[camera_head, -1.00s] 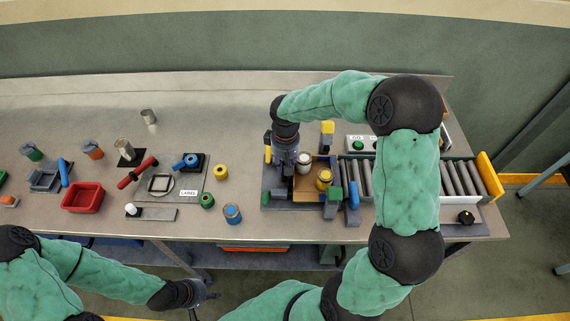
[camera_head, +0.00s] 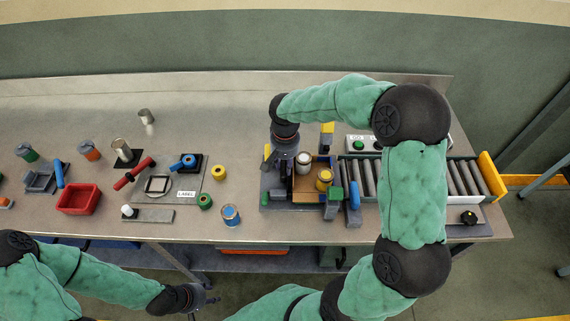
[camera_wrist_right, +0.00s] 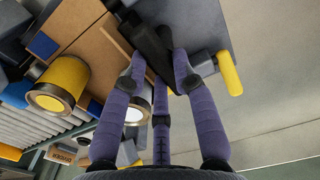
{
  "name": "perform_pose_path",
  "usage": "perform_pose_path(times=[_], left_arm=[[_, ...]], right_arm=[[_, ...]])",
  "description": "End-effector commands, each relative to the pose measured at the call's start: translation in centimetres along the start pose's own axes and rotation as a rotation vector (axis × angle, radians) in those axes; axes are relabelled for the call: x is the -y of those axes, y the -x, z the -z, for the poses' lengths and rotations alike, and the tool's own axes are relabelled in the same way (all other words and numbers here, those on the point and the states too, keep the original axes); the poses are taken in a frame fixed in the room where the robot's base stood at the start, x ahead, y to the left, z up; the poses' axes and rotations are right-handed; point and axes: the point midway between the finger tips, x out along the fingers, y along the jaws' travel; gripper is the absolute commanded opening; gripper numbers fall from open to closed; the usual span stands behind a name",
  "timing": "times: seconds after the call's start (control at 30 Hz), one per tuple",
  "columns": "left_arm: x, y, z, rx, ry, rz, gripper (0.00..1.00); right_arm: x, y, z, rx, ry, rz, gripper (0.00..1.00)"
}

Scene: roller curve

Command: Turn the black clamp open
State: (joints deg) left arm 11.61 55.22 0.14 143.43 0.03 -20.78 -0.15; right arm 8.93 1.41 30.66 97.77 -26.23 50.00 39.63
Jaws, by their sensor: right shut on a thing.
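The black clamp (camera_wrist_right: 152,45) is a dark bar in the right wrist view, lying between the purple fingers of my right gripper (camera_wrist_right: 162,70). The fingers are closed around it, and its far end shows above them. In the head view my right gripper (camera_head: 284,150) is at the left part of the grey fixture (camera_head: 272,203), and the clamp is mostly hidden there. My left gripper (camera_head: 207,298) is low at the left, in front of the table and away from the fixture; its finger opening is too small to judge.
A silver-topped can (camera_head: 304,160) and a yellow can (camera_head: 324,179) stand on the fixture's brown board, close to my right gripper. A roller conveyor (camera_head: 460,180) lies to the right. A yellow handle (camera_wrist_right: 229,73) is beside the fingers. Several parts and a red bin (camera_head: 78,199) lie left.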

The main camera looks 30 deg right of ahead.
Motion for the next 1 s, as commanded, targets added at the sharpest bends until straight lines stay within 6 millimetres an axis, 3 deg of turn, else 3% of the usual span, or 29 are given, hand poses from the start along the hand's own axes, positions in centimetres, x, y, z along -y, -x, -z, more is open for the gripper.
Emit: perform_pose_path(times=[0.47,0.5,0.6,1.0], left_arm=[[0.01,-0.04,0.0,0.0,0.0,0.0,0.4],[0.01,-0.04,0.0,0.0,0.0,0.0,0.4],[0.01,-0.04,0.0,0.0,0.0,0.0,0.4],[0.01,-0.04,0.01,0.0,0.0,0.0,0.4]], right_arm=[[0.01,0.03,0.02,-0.001,-0.017,0.001,0.0],[0.01,0.03,0.02,-0.001,-0.017,0.001,0.3],[0.01,0.03,0.01,-0.001,-0.016,0.001,0.52],[0.02,0.52,0.04,-0.002,-0.015,0.0,0.52]])
